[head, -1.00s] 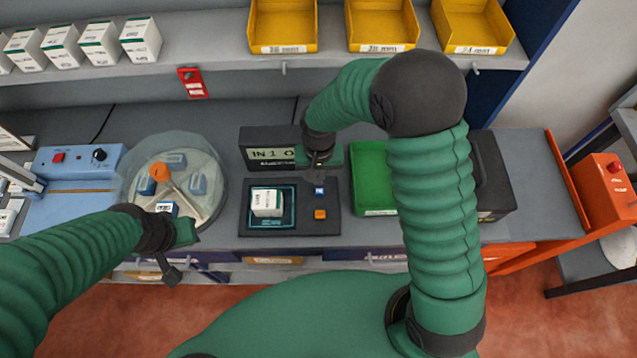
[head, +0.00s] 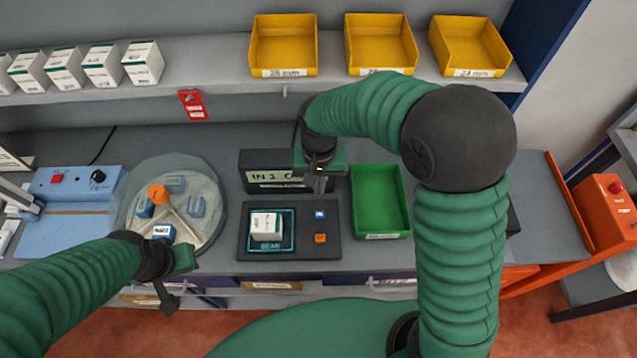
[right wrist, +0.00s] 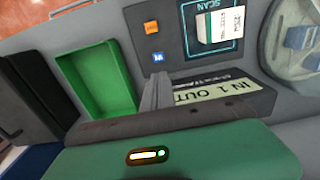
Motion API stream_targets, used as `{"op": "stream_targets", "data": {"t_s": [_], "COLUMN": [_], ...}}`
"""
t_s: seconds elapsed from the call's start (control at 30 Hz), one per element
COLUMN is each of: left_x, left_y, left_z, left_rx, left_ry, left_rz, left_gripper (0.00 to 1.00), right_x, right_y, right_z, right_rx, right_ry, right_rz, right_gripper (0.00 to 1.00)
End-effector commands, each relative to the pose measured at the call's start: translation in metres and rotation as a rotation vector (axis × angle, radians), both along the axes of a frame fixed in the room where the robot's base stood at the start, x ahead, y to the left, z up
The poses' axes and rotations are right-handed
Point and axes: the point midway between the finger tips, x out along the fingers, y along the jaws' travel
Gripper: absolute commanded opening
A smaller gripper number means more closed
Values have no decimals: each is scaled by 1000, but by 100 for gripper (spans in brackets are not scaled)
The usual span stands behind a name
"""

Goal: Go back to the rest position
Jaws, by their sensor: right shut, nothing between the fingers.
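My right gripper (head: 319,183) is shut and empty. It hangs over the front of the display box, above the far edge of the black scan pad (head: 290,248). Its shut fingers (right wrist: 156,92) also show in the right wrist view. My left gripper (head: 170,294) is at the near side of the round turntable, close to the bench's front edge; whether its jaws are open I cannot tell. A white box (head: 265,226) stands on the lit scan square. A blue button (head: 319,215) and an orange button (head: 320,238) are on the pad.
The display box (head: 258,170) reads "IN 1 O", partly hidden. A green tray (head: 380,208) is right of the pad. Yellow bins (head: 284,72) and white boxes (head: 143,76) line the shelf above.

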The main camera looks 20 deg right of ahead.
Motion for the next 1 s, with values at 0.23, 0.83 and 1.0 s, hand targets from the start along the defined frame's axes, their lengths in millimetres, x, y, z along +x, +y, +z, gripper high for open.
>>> {"op": "stream_targets", "data": {"t_s": [0.23,0.83,1.0], "left_x": [0,0,0], "left_y": [0,0,0], "left_z": [-3,-40,-40], "left_rx": [0,0,0], "left_ry": [0,0,0], "left_rz": [0,0,0], "left_gripper": [0,0,0], "right_x": [-4,-108,-108], "right_y": [-3,-63,-63], "right_z": [-2,-35,-35], "right_rx": [0,-34,-34], "right_ry": [-7,-216,-214], "right_rz": [9,282,281], "right_gripper": [0,0,0]}}
